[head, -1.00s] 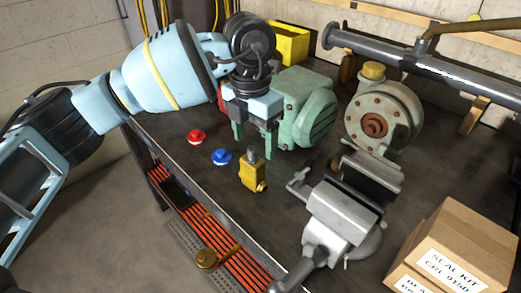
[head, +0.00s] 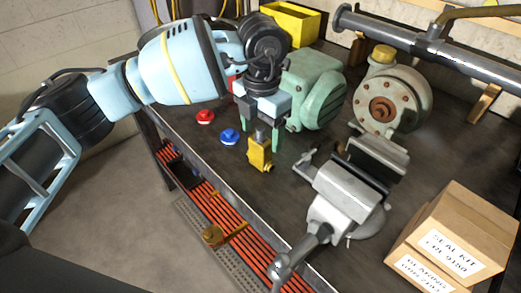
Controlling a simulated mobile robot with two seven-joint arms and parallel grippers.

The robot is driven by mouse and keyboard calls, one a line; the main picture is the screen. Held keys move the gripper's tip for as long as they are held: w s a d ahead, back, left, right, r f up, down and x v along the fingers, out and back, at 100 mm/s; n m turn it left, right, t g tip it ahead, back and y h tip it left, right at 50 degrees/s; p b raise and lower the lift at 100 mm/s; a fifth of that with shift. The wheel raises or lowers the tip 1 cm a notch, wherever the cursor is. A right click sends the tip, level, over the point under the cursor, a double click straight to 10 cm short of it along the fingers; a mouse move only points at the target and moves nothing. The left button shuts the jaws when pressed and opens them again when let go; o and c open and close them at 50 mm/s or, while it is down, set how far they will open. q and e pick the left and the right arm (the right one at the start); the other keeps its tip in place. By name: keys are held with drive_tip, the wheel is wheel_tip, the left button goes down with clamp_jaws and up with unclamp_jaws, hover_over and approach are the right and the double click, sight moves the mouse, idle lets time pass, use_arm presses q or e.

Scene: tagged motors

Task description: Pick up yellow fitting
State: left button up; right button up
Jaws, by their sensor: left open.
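The yellow fitting (head: 260,155) stands upright on the dark bench top, with a grey stem at its top. My left gripper (head: 263,137) points down with its two green fingers apart. Its fingers show on either side of the fitting's upper part, one at the left and one at the right. I cannot tell whether they touch it. The gripper's body hides none of the fitting's yellow lower part. My right gripper does not show.
A red knob (head: 205,117) and a blue knob (head: 229,136) lie left of the fitting. A green motor (head: 318,85) stands behind, a grey vise (head: 345,200) to the right. Labelled cardboard boxes (head: 450,240) sit at the right. A yellow bin (head: 290,24) is at the back.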

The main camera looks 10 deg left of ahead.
sight(261, 140)
use_arm(q)
wheel_tip(261, 140, down, 2)
drive_tip(key=shift+a+f, duration=0.1)
drive_tip(key=shift+f, duration=0.5)
drive_tip(key=shift+c, duration=0.8)
drive_tip(key=c, duration=0.9)
drive_tip(key=shift+r, duration=0.1)
drive_tip(key=shift+c, duration=0.5)
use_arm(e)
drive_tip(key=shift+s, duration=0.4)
use_arm(q)
drive_tip(key=shift+r, duration=0.15)
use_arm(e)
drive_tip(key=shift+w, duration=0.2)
